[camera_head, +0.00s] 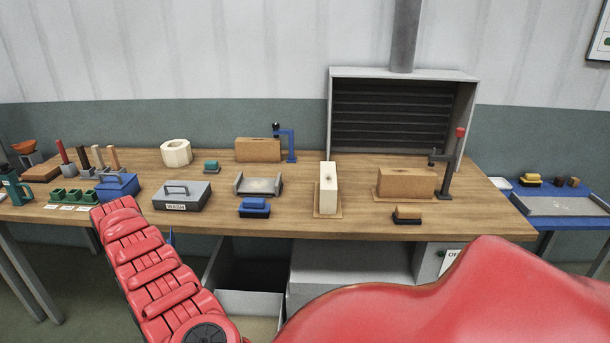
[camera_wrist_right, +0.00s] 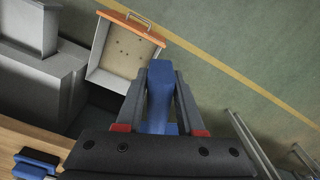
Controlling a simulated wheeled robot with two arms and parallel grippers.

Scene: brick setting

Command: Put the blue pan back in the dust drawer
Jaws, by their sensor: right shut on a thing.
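In the right wrist view, my right gripper (camera_wrist_right: 163,78) is shut on the blue pan (camera_wrist_right: 159,104), which shows as a narrow blue shape between the dark fingers. The dust drawer (camera_wrist_right: 98,73) is open in that view, ahead and to the left of the gripper. It has a pale, specked floor, an orange front and a metal handle. The pan is apart from the drawer in the picture; its height over it cannot be told. My left gripper is not in view.
The wooden bench (camera_head: 310,222) holds several tools and blocks, including a blue brush (camera_head: 255,208) near its front edge. A grey cabinet (camera_head: 350,262) stands under it.

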